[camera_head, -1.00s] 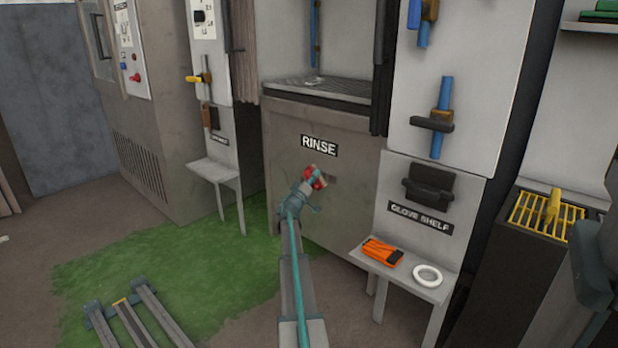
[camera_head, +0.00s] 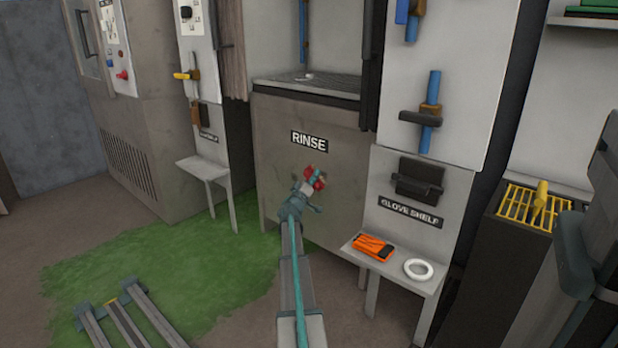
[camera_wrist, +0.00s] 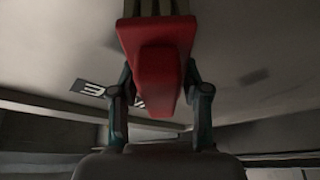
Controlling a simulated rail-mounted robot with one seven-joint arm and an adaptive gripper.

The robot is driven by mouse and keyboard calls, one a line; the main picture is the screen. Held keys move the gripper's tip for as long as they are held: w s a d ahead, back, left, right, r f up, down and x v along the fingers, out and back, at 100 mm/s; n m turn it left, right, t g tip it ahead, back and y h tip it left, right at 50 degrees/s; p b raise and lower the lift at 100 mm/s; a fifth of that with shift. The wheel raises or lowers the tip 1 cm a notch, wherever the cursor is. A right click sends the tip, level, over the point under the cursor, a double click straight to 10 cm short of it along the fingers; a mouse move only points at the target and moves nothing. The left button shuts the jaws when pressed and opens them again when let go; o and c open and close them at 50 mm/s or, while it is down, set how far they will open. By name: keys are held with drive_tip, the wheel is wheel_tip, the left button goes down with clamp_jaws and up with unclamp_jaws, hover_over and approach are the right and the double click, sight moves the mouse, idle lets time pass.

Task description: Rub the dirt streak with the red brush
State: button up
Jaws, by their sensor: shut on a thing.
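My gripper (camera_head: 315,183) is in front of the grey panel (camera_head: 275,165) below the RINSE label. It is shut on the red brush (camera_wrist: 157,65), which fills the upper middle of the wrist view between my two fingers. The brush's bristles show at the top edge of that view, towards the panel. In the head view the brush (camera_head: 317,174) is a small red patch, partly hidden by my gripper. A dark smudge (camera_wrist: 254,77) on the panel, right of the brush in the wrist view, may be the dirt streak. Contact between bristles and panel cannot be told.
A shelf (camera_head: 400,281) to the right holds an orange bundle (camera_head: 372,247) and a white ring (camera_head: 418,269). An empty small shelf (camera_head: 203,168) stands to the left. A rinse bay (camera_head: 310,83) is above the panel. Grey rails (camera_head: 120,320) lie on the green floor patch.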

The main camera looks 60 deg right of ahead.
sight(325, 175)
drive_tip(key=shift+s+a, duration=0.2)
drive_tip(key=shift+s, duration=2.3)
drive_tip(key=a, duration=0.6)
drive_tip(key=shift+w, duration=0.45)
drive_tip(key=shift+a, duration=0.1)
drive_tip(key=a, duration=0.2)
drive_tip(key=shift+w+a, duration=0.2)
drive_tip(key=shift+a, duration=0.2)
